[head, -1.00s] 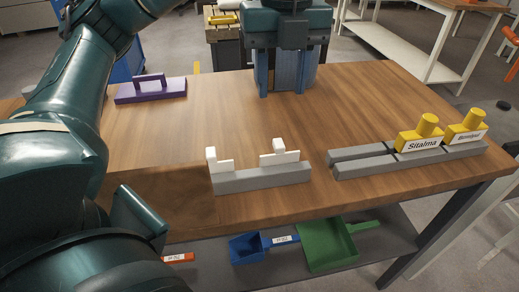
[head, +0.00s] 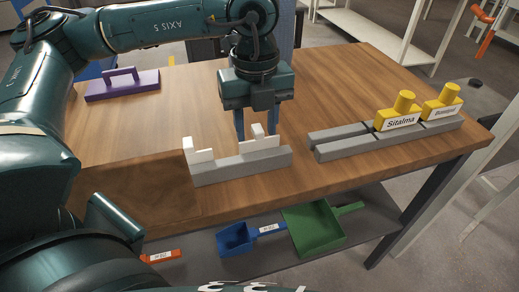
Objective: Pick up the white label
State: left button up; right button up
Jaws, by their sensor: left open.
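Two white labels stand in slots of a grey rack (head: 240,164) near the table's front edge. One is the left white label (head: 199,155). The other is the right white label (head: 259,142), toward the rack's right part. My left gripper (head: 256,127) points down at the right white label, its two blue fingers apart. The fingertips are at about the height of this label's upright tab, one on each side in the picture. Their lower ends are partly hidden behind the label, and I cannot tell whether they touch it. My right gripper is out of view.
A second grey rack (head: 345,147) at right holds yellow labelled blocks (head: 398,115). A purple handled block (head: 122,88) lies at the back left. Blue (head: 236,238) and green (head: 314,226) scoops lie on the lower shelf. The table's middle is mostly clear.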

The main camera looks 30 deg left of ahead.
aim_at(256, 125)
pick_arm(q)
jog(key=shift+f, duration=0.5)
jog(key=c, duration=0.9)
notch_tip(256, 125, up, 10)
jog(key=shift+r+p, duration=0.1)
jog(key=shift+p, duration=0.45)
